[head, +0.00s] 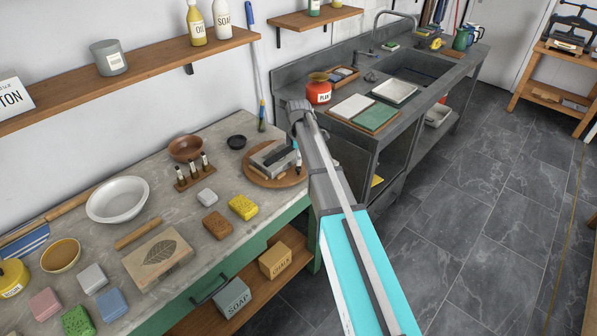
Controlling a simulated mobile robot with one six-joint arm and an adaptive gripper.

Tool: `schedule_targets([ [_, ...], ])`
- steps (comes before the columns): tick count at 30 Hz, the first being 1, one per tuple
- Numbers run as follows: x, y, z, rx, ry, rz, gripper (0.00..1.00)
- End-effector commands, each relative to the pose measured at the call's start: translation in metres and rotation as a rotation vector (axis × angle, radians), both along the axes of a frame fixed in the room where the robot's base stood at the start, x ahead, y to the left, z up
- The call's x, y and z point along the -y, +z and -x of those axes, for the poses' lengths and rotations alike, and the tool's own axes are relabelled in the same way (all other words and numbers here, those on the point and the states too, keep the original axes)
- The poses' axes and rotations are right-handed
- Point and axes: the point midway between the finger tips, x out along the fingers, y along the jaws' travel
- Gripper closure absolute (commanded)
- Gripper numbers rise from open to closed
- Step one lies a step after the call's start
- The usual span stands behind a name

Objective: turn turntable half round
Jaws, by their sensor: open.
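The turntable (262,178) is a round wooden disc on the bench near its right end. A grey block (270,157) lies on it. A slim dark upright piece with a blue and white part (297,160) shows at its right edge; I cannot tell exactly what it is. My arm reaches in from the lower right and covers the space just right of the turntable. My gripper is small here but open; I see nothing held.
The grey sink unit (375,135) with a red pot (318,88) stands behind right. The floor at right is clear.

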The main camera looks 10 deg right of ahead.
Motion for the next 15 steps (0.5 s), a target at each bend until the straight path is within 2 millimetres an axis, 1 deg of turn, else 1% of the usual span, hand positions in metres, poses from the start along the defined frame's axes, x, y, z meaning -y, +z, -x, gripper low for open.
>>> schedule_targets([
  [1,0.0,-0.008,0.0,0.0,0.0,0.0,0.31],
  [15,0.0,-0.041,0.0,0.0,0.0,0.0,0.31],
])
